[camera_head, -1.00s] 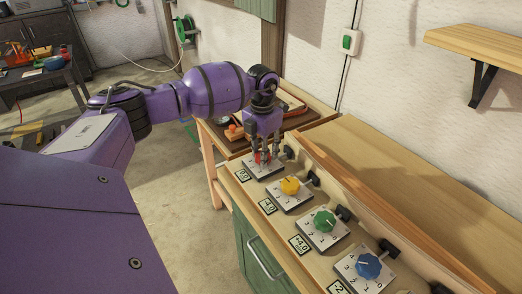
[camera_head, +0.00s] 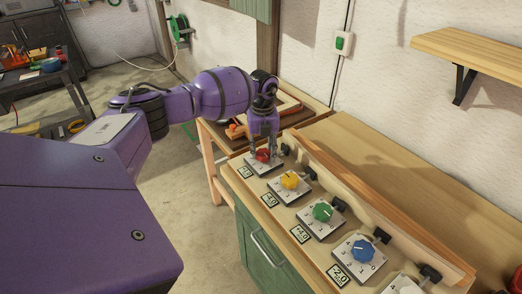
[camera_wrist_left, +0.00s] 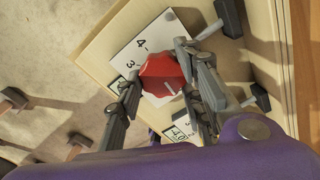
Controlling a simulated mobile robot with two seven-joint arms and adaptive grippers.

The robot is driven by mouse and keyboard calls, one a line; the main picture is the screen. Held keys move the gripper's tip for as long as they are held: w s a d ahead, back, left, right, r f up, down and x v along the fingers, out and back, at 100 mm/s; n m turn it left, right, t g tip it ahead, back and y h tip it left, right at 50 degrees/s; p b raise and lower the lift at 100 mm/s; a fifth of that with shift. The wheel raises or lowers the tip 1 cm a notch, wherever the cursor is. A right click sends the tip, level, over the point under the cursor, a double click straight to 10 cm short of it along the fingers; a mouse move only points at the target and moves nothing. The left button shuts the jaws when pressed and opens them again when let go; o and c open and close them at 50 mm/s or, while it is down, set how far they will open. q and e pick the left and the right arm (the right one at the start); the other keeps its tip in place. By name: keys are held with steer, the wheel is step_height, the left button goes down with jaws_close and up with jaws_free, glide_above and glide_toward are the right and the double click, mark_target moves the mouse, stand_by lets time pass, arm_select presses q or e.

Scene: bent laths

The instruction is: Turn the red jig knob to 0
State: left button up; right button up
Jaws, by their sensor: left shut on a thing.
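The red jig knob (camera_head: 262,156) sits on its white dial plate at the far end of the row of knobs. My left gripper (camera_head: 265,152) points down over it, shut on the knob. In the left wrist view the red knob (camera_wrist_left: 162,75) lies between the two grey fingers of the left gripper (camera_wrist_left: 158,80). The digits 4 and 3 show on the plate (camera_wrist_left: 142,42) beside the knob; the rest of the scale is hidden. A pale pointer line shows on the knob. My right gripper is not in view.
A yellow knob (camera_head: 289,181), a green knob (camera_head: 322,211) and a blue knob (camera_head: 363,250) follow along the bench, each with a small number display. Black clamps (camera_head: 339,203) stand behind them. The bench top behind the wooden rail is clear.

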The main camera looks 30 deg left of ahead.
mark_target(261, 152)
arm_select(q)
steer(key=shift+a+r+n, duration=0.25)
steer(key=shift+n, duration=0.15)
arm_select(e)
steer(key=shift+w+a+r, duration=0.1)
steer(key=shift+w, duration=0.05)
arm_select(q)
steer(key=shift+s+f, duration=0.1)
steer(key=shift+f, duration=0.1)
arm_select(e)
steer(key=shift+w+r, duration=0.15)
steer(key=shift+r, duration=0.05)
arm_select(q)
steer(key=o, duration=1)
steer(key=shift+s, duration=0.1)
steer(key=shift+o, duration=0.2)
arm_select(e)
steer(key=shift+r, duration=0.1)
arm_select(q)
step_height(261, 152, up, 12)
